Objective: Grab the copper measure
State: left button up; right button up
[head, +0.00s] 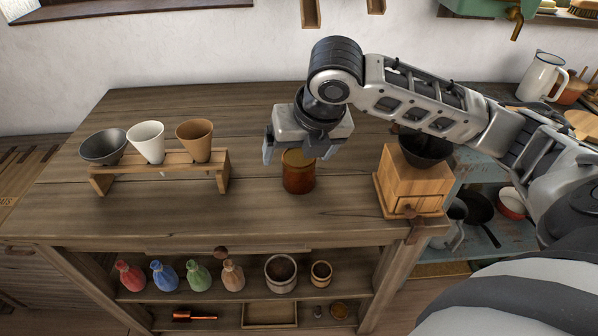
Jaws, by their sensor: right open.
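A copper-coloured, long-handled piece that looks like the copper measure (194,316) lies on the lower shelf of the bench, at the left front. My right gripper (298,154) is well above and to the right of it, over the bench top. The gripper is open, pointing down, with its fingers apart above a glossy brown jar (298,178). It hides part of the jar's rim, and I cannot tell whether it touches the jar. My left gripper is not in view.
A wooden stand (160,176) with a dark, a white and a brown cone is at the left. A wooden grinder (413,184) stands at the right. The bench's front middle is clear.

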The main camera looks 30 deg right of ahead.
aim_at(299, 170)
jog(key=d+r+n, duration=0.2)
jog(key=d+r, duration=0.1)
jog(key=d, duration=0.1)
jog(key=shift+h, duration=0.3)
jog(key=x, duration=0.3)
jog(key=b+x, duration=0.1)
jog(key=x, duration=0.6)
jog(key=shift+w+a+f, duration=0.2)
jog(key=shift+w+f, duration=0.1)
jog(key=b+x, duration=0.1)
jog(key=x, duration=0.4)
jog(key=shift+w+a, duration=0.15)
jog(key=shift+c, duration=0.4)
jog(key=shift+r, duration=0.1)
jog(key=c, duration=1.1)
